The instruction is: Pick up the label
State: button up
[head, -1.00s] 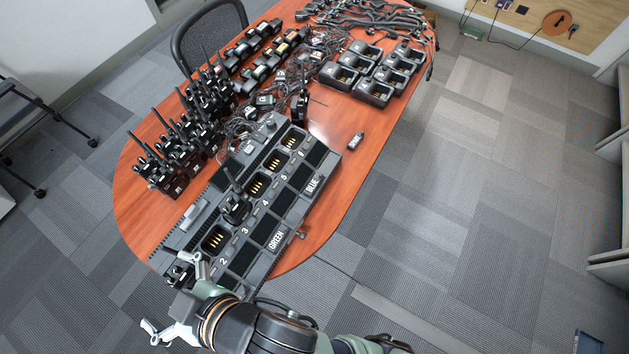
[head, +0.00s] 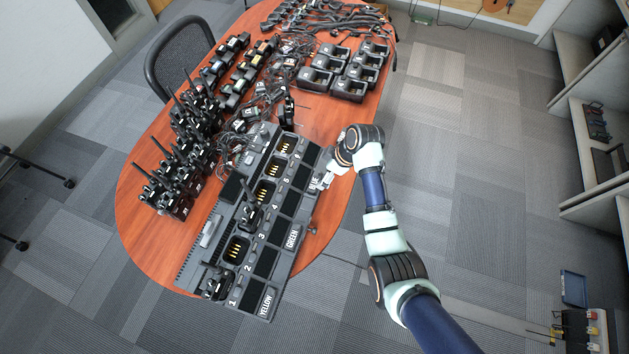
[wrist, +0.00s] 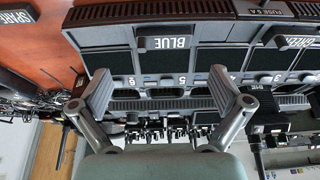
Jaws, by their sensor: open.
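Several black label blocks with white lettering are in view. The BLUE label (wrist: 164,42) is on the charger's near edge, between my gripper's fingers in the wrist view; it is partly covered by my gripper in the head view. The GREEN label (head: 293,237) and YELLOW label (head: 268,303) are farther along the charger. A loose SPARE label (wrist: 17,14) lies on the wooden table at the wrist view's upper left; my arm hides it in the head view. My gripper (wrist: 160,92) is open and empty, fingers spread, by the charger's BLUE end; it also shows in the head view (head: 322,178).
The long grey charger (head: 262,262) has numbered slots, with radios in some. Radios with upright antennas (head: 182,150) crowd the table's left side. Cables (head: 240,130) and single chargers (head: 345,70) lie farther back. The table's right edge is fairly clear.

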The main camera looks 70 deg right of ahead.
aim_at(314, 181)
jog(key=x, duration=0.2)
jog(key=b+x, duration=0.1)
jog(key=x, duration=0.1)
jog(key=b+x, duration=0.1)
jog(key=x, duration=0.2)
jog(key=shift+a+f, duration=0.15)
jog(key=shift+a, duration=0.2)
jog(key=c, duration=0.8)
